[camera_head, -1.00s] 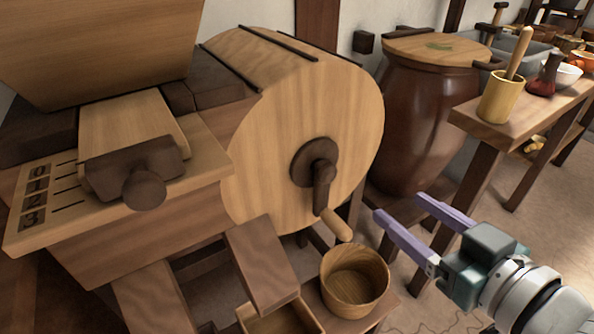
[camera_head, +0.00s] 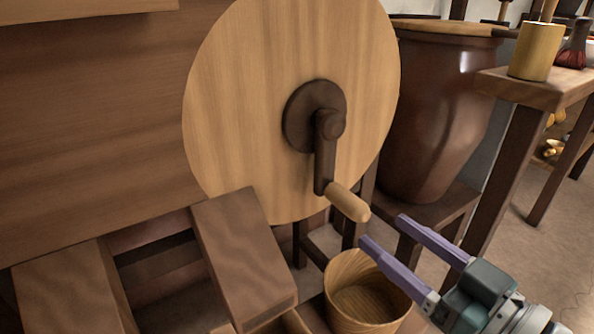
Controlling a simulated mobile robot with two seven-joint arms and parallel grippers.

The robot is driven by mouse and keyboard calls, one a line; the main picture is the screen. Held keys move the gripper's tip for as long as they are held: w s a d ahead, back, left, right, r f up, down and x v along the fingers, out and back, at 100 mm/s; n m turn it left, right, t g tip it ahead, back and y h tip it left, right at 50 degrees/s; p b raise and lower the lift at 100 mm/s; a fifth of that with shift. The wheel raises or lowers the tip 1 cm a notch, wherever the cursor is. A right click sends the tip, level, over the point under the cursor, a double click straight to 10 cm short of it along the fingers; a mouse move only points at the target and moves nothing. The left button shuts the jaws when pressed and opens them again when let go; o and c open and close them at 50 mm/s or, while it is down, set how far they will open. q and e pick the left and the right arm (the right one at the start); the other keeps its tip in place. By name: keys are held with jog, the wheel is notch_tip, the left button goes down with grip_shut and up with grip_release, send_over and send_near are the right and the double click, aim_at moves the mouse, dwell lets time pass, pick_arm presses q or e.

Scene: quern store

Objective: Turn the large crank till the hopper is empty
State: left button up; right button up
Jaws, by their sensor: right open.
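The large crank (camera_head: 324,150) is a dark arm on a round hub, fixed to the round pale wooden drum face (camera_head: 240,110). The crank arm hangs down, and its light wooden handle (camera_head: 347,202) sticks out toward the lower right. My right gripper (camera_head: 382,231) is open and empty, with its purple fingers just below and right of the handle, apart from it in the picture. The hopper is not clearly in view; only a wooden edge (camera_head: 90,14) shows at the top left, so its contents are hidden. My left gripper is not in view.
A wooden bucket (camera_head: 365,295) stands below the handle, partly behind my right gripper. A sloping wooden chute (camera_head: 243,255) is at lower middle. A large brown jar (camera_head: 432,115) stands behind.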

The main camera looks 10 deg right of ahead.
aim_at(367, 218)
jog(key=b+x, duration=0.3)
jog(key=x, duration=0.4)
jog(key=shift+w+f, duration=0.15)
jog(key=shift+f, duration=0.05)
jog(key=shift+w+a+r, duration=0.1)
jog(key=shift+w+r, duration=0.05)
jog(key=shift+w, duration=0.1)
grip_shut()
